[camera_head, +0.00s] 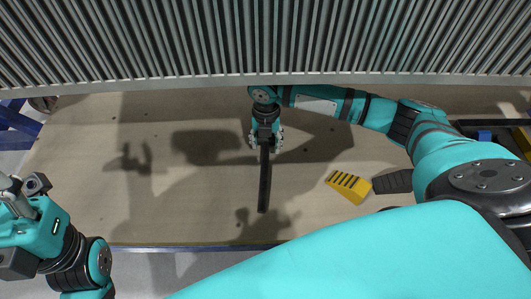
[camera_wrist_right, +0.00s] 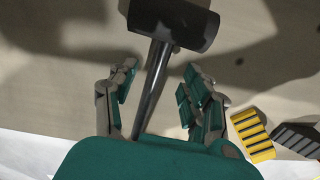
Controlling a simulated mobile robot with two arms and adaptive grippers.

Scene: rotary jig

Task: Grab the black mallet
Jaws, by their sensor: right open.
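The black mallet lies on the beige table. In the head view its long dark handle (camera_head: 264,185) extends toward the front edge from under my right gripper (camera_head: 266,141), and its head is hidden there. In the right wrist view the mallet's black head (camera_wrist_right: 174,22) is at the top, and its shiny handle runs down between the two spread fingers of the right gripper (camera_wrist_right: 158,88). Gaps show on both sides of the handle, so the fingers are apart from it. My left gripper (camera_head: 27,184) is at the left edge of the head view; its jaw state is unclear.
A yellow ribbed block (camera_head: 349,186) and a dark ribbed block (camera_head: 393,182) lie to the right of the mallet. A grey corrugated panel (camera_head: 260,45) spans the back. The table's left-middle (camera_head: 90,190) is clear, with only shadows. Blue parts stand at the far right.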

